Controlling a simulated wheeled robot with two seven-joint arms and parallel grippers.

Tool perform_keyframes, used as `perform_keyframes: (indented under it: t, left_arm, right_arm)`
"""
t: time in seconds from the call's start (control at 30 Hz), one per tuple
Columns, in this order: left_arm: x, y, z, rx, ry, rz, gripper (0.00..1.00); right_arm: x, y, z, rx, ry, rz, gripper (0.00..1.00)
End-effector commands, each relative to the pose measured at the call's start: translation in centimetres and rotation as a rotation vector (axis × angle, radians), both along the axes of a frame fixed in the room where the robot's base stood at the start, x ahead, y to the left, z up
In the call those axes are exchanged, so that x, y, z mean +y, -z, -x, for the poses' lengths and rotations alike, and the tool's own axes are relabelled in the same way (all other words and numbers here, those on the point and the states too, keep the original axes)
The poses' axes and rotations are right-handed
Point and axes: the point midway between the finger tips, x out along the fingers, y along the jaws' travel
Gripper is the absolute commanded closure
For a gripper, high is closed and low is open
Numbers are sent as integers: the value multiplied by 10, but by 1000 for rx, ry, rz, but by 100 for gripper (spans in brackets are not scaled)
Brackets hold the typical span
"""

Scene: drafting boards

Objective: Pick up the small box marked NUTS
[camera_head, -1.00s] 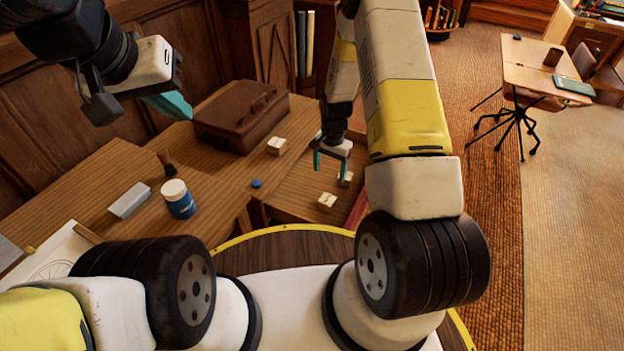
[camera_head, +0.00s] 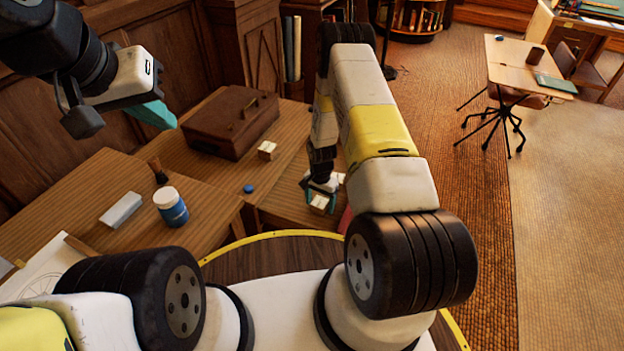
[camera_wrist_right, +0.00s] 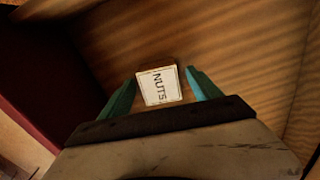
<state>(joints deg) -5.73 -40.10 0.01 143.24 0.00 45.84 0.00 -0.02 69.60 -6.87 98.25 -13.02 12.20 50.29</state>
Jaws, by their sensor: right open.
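The small box marked NUTS (camera_wrist_right: 158,87) is pale with dark letters. In the right wrist view it sits between the teal fingers of my right gripper (camera_wrist_right: 161,77), with a gap beside the right finger. In the head view the same box (camera_head: 320,203) is on the wooden surface, and my right gripper (camera_head: 320,190) is low over it, open and pointing down. My left gripper (camera_head: 152,113) is raised at the upper left, away from the box. Its teal fingers overlap, so their opening is unclear.
Another small pale box (camera_head: 267,150) stands near the brown case (camera_head: 232,123). A further pale box (camera_head: 340,178) is partly hidden just behind my right gripper. A blue-labelled jar (camera_head: 171,207), a brush (camera_head: 158,171), a grey block (camera_head: 121,210) and a small blue object (camera_head: 248,188) are further left.

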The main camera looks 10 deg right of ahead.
Motion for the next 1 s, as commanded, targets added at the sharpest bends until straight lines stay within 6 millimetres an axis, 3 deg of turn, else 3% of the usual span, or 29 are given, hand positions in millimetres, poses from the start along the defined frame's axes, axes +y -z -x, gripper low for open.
perform_keyframes:
  t: [0.13, 0.17, 0.5, 0.77, 1.0]
  left_arm:
    - [0, 0, 0, 0, 0, 0, 100]
    - [0, 0, 0, 0, 0, 0, 100]
    - [0, 0, 0, 0, 0, 0, 100]
    - [0, 0, 0, 0, 0, 0, 100]
    - [0, 0, 0, 0, 0, 0, 100]
  right_arm:
    - [0, 0, 0, 0, 0, 0, 27]
    - [0, 0, 0, 0, 0, 0, 31]
    - [0, -1, 0, 0, -1, 0, 95]
    - [0, -5, -1, -1, -1, 0, 95]
    - [1, -45, -2, -4, 0, 0, 95]
